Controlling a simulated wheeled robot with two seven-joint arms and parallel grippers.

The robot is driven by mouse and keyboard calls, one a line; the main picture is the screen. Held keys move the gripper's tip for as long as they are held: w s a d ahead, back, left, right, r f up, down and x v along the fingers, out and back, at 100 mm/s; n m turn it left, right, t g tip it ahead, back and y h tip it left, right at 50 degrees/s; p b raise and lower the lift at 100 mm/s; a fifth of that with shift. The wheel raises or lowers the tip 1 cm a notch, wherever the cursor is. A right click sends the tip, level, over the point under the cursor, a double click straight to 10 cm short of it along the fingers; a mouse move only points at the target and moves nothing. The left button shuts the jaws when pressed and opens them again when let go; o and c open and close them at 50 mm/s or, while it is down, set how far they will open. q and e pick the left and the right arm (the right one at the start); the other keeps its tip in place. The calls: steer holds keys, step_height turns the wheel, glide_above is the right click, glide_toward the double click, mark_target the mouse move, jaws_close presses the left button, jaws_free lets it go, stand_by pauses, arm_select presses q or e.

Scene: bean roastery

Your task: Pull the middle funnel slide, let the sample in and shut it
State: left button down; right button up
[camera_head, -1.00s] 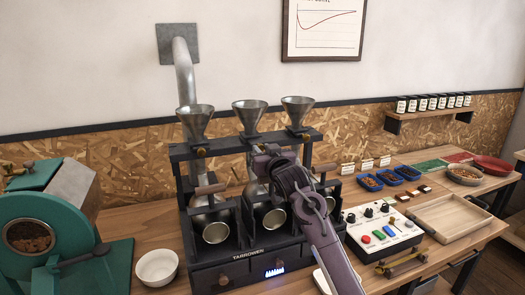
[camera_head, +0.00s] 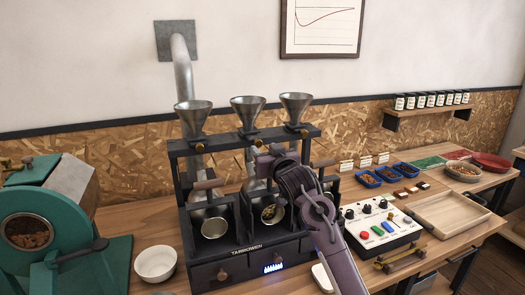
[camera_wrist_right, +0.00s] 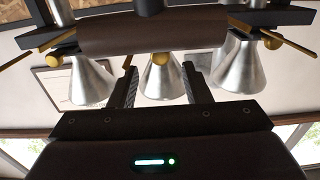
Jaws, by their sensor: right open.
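The sample roaster (camera_head: 205,275) is a dark frame with three steel funnels. The middle funnel (camera_head: 248,110) stands above the middle drum (camera_head: 264,221), whose mouth shows greenish beans (camera_head: 269,212). In the right wrist view the middle funnel (camera_wrist_right: 163,82) has a round brass slide knob (camera_wrist_right: 160,58) at its narrow end. My right gripper (camera_wrist_right: 160,88) is open, its fingers on either side of the middle funnel in that picture, with nothing held. In the head view my own arm hides its fingertips. How far the middle slide is out, I cannot tell. My left gripper is out of view.
The left funnel (camera_head: 194,115) and right funnel (camera_head: 296,105) flank the middle one. A white bowl (camera_head: 155,263) and a green roaster (camera_head: 45,235) stand left. A control box (camera_head: 382,228), a wooden tray (camera_head: 449,214) and blue bean trays (camera_head: 368,180) are right.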

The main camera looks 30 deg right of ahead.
steer(key=b+v, duration=0.1)
steer(key=v, duration=0.4)
steer(key=shift+r, duration=0.1)
